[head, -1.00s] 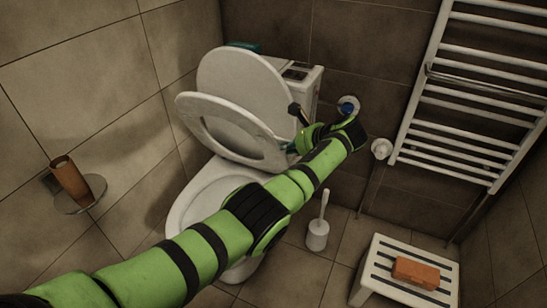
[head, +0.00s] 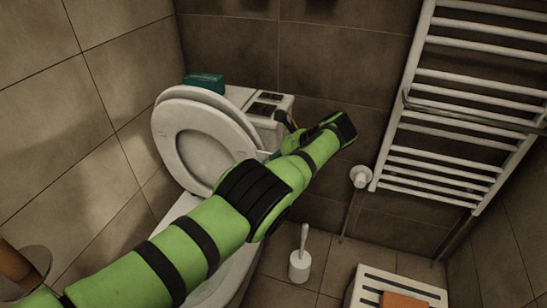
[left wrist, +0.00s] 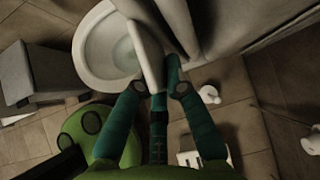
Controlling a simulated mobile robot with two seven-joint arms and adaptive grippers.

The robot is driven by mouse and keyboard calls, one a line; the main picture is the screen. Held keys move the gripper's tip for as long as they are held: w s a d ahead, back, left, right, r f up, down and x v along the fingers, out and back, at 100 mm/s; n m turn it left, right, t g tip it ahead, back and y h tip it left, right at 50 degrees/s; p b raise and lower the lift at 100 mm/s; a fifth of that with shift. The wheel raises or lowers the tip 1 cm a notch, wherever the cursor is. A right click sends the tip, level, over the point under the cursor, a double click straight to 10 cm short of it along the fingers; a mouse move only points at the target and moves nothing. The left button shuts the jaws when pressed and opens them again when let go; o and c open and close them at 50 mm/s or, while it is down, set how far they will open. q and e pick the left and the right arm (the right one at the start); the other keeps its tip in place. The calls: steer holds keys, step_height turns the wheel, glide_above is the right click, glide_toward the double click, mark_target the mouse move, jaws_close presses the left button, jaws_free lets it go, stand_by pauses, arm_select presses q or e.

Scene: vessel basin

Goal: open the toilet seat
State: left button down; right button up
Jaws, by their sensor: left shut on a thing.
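The white toilet seat (head: 163,135) is a ring raised steeply, leaning back close to the upright lid (head: 205,93) behind it. The bowl (head: 183,209) below is uncovered and partly hidden by my arm. My left gripper (head: 270,155) is at the seat's right edge, its fingers largely hidden behind my arm in the head view. In the left wrist view, the teal fingers of my left gripper (left wrist: 158,80) are shut on the edge of the seat (left wrist: 148,55), above the open bowl (left wrist: 90,55). My right gripper is not in view.
The cistern (head: 275,108) stands behind the lid, with a teal box (head: 204,83) on it. A towel rail (head: 455,110) is on the right wall. A toilet brush (head: 299,264) and a white stool (head: 378,285) with an orange block (head: 410,301) stand on the floor.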

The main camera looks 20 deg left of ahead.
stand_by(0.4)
arm_select(q)
steer(key=c, duration=1.3)
jaws_free()
step_height(320, 180, up, 10)
